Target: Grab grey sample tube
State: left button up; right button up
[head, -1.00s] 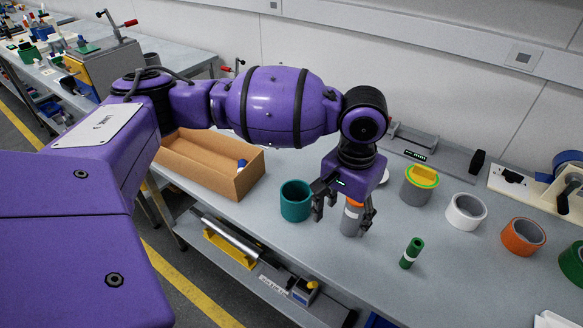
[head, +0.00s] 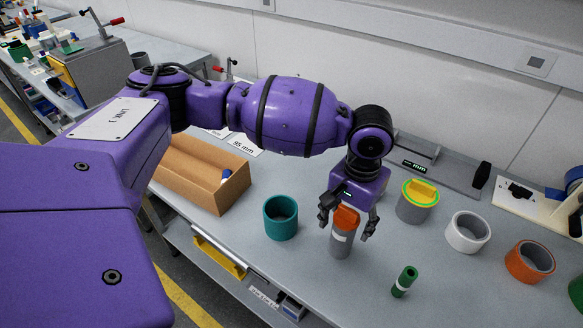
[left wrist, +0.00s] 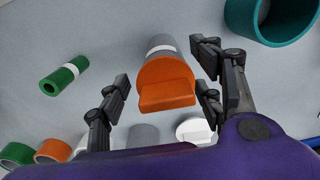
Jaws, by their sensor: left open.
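The grey sample tube (head: 342,242) has an orange cap and a white band, and stands upright on the grey bench. My left gripper (head: 348,222) is open above it, pointing down, with its fingers spread on either side of the cap. In the left wrist view the tube's orange cap (left wrist: 166,88) lies between the open fingers of my left gripper (left wrist: 165,75), with gaps showing at both sides. I see no finger closed on the tube. My right gripper is not in view.
A teal ring (head: 281,218) stands left of the tube and a small green tube (head: 404,282) to its right. A grey container with a yellow top (head: 416,204), a white roll (head: 467,232) and an orange roll (head: 529,261) stand further right. A cardboard box (head: 197,183) is at left.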

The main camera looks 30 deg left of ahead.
pick_arm(q)
jog(key=shift+f, duration=0.85)
jog(key=shift+c, duration=0.2)
jog(key=shift+r, duration=0.1)
grip_shut()
jog(key=shift+r, duration=0.1)
